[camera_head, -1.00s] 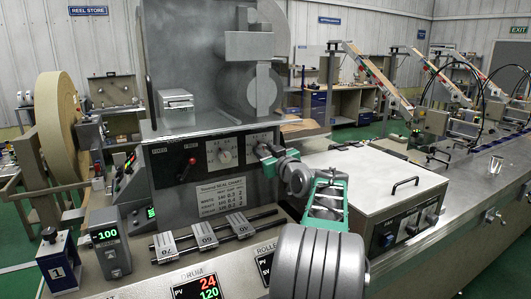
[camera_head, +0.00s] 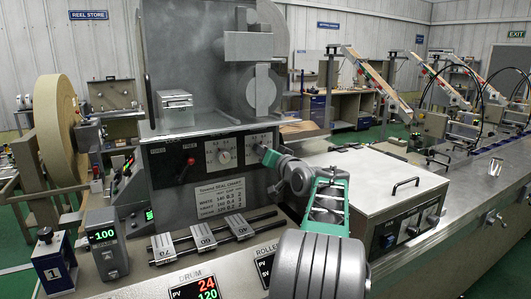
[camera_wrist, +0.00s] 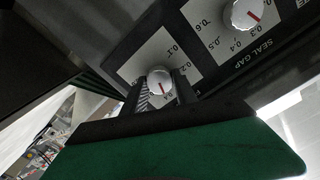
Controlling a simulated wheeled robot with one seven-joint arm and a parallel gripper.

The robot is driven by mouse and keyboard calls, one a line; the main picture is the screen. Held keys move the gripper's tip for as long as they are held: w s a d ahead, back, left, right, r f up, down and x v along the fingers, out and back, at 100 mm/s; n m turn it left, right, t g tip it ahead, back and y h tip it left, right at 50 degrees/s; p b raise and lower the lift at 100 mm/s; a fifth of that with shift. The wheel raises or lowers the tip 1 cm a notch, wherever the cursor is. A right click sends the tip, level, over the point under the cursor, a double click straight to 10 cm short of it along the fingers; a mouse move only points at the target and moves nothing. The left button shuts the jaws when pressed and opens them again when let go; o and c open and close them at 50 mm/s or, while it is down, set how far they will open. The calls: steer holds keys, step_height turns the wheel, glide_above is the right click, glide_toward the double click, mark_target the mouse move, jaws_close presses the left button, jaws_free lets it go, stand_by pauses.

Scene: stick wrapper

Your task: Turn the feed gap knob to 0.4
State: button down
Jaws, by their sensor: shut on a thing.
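The knob (camera_wrist: 158,79) between my fingers is light and round, with a red pointer line. It sits on a white dial plate with 0.1 and 0.2 readable. The pointer faces the bottom of the wrist view, at a marking I cannot read surely. My gripper (camera_wrist: 160,92) is shut on this knob, one finger at each side. The knob's name label is hidden. In the head view my gripper (camera_head: 266,155) reaches the right end of the control panel and covers much of that knob.
The seal gap knob (camera_wrist: 243,14) is close beside, its pointer near 0.3; it also shows in the head view (camera_head: 224,157). A red-knobbed lever (camera_head: 191,162) is further left. A seal chart (camera_head: 221,199) is below. A white-lidded box (camera_head: 375,170) stands right of my arm.

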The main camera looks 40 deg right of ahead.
steer(key=shift+m, duration=0.3)
steer(key=c, duration=1)
jaws_free()
steer(key=shift+o, duration=0.2)
steer(key=b+v, duration=0.2)
steer(key=v, duration=0.6)
